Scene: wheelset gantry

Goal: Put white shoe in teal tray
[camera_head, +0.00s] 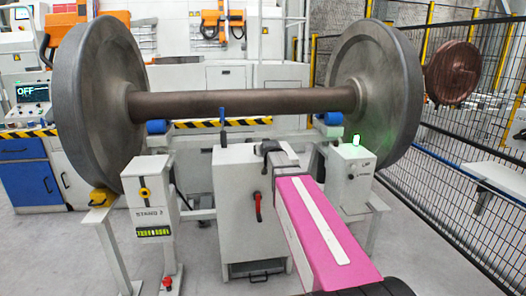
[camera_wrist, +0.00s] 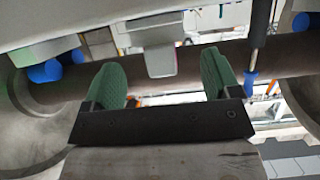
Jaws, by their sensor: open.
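I see no white shoe and no teal tray in either view. My gripper (camera_wrist: 162,72) shows in the wrist view, with two green finger pads held wide apart on a dark crossbar. It is open and holds nothing. Beyond the fingers lie a brown axle (camera_wrist: 185,70) and a pale grey block-shaped part (camera_wrist: 160,59). I cannot tell how far these are from the fingers. I cannot make out the fingers in the head view.
A large wheelset (camera_head: 240,102) spans the head view above white stands. A white cabinet (camera_head: 237,200) with a red handle stands below the axle. A black mesh fence (camera_head: 450,190) is at the right, and a blue-and-white cabinet (camera_head: 28,180) at the left. Grey floor shows at lower left.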

